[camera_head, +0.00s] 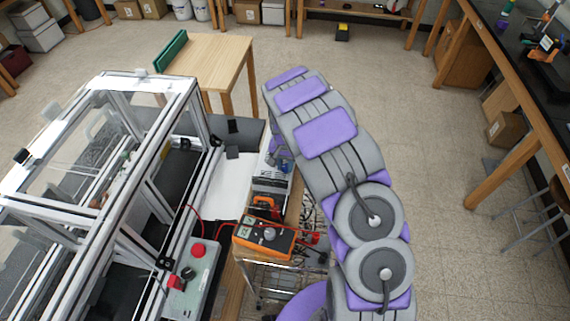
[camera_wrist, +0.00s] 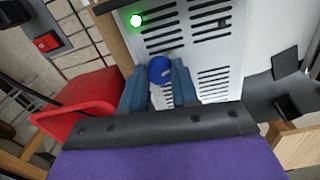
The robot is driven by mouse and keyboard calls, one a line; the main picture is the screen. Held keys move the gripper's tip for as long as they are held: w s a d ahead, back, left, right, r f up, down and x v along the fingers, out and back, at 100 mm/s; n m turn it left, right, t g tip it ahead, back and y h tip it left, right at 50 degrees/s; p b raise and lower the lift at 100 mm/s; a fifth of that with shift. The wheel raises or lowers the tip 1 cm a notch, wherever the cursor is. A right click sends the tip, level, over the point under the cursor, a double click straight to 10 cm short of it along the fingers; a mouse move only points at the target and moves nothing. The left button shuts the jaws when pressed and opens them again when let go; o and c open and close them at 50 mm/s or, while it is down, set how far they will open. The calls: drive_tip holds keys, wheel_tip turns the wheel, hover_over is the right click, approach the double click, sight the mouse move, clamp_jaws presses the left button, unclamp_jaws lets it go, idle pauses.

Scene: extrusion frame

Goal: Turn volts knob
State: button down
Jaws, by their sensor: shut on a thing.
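A round blue knob (camera_wrist: 159,70) sits on the white vented panel (camera_wrist: 215,55) of a device in the wrist view. My gripper (camera_wrist: 160,88) has its two blue-grey fingers on either side of the knob and is shut on it. No label on the knob is readable. In the head view my gripper (camera_head: 281,160) reaches down at the grey-white device (camera_head: 271,181) on the bench, beyond the multimeter. The knob itself is hidden in the head view by my arm and gripper.
A green light (camera_wrist: 136,20) glows on the panel. A red switch (camera_wrist: 47,41) and a red object (camera_wrist: 75,105) are at the left. An orange multimeter (camera_head: 265,238) stands nearer. The extrusion frame (camera_head: 125,170) stands left; open floor lies right.

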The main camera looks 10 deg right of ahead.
sight(285, 165)
drive_tip(key=shift+w, duration=0.15)
drive_tip(key=c, duration=0.8)
unclamp_jaws()
drive_tip(key=shift+c, duration=0.2)
wheel_tip(285, 165, up, 17)
drive_tip(key=shift+r, duration=0.2)
